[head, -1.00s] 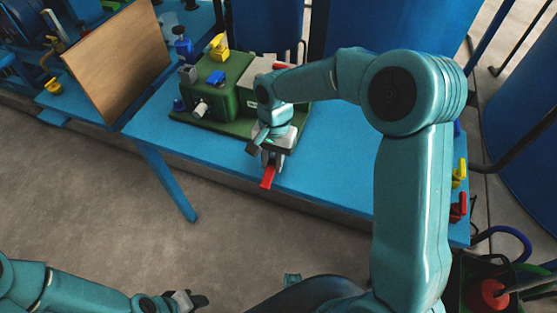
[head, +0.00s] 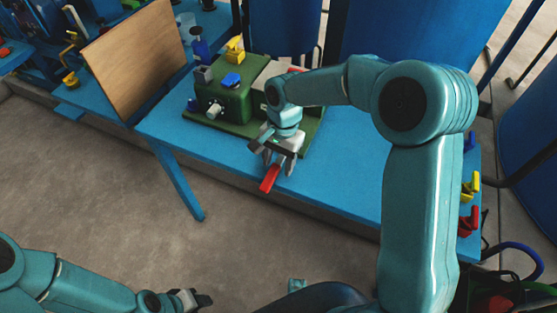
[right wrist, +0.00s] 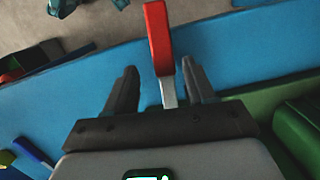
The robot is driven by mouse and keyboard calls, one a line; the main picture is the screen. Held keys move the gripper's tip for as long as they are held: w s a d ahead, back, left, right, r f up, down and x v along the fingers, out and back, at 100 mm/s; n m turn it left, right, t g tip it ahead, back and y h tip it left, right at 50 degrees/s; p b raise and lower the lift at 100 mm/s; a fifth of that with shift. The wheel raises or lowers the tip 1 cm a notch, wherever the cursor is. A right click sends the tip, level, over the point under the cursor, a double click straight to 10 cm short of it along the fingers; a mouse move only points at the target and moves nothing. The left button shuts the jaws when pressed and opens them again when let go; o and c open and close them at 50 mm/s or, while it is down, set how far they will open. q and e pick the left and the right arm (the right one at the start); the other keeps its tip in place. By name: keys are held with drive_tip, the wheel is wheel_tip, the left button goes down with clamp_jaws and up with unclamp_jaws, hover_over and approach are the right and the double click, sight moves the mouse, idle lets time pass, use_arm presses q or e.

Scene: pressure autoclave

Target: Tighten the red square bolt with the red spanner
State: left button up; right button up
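The red spanner (head: 270,178) has a red handle and a grey shank. In the head view its handle points toward the front edge of the blue table. My right gripper (head: 277,162) is over it, fingers downward. In the right wrist view the spanner (right wrist: 160,40) runs between the two spread fingers (right wrist: 161,88), with a gap on each side. Whether it lies on the table is unclear. A small red part (head: 296,70) shows behind my right arm on the green fixture; I cannot tell if it is the square bolt. My left gripper (head: 188,300) is low at the bottom left, away from the table.
The green fixture (head: 240,107) carries yellow, blue and grey parts. A brown board (head: 135,60) stands at the left of the blue table (head: 190,138). Yellow (head: 470,185) and red (head: 469,220) pieces are at its right end. Blue tanks stand behind. The table's front strip is mostly clear.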

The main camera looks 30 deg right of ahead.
sight(283, 159)
drive_tip(key=shift+s+a+r, duration=0.1)
wheel_tip(283, 159, up, 16)
drive_tip(key=w+d+p, duration=0.1)
drive_tip(key=d+p, duration=0.1)
drive_tip(key=p, duration=0.1)
drive_tip(key=shift+w, duration=0.2)
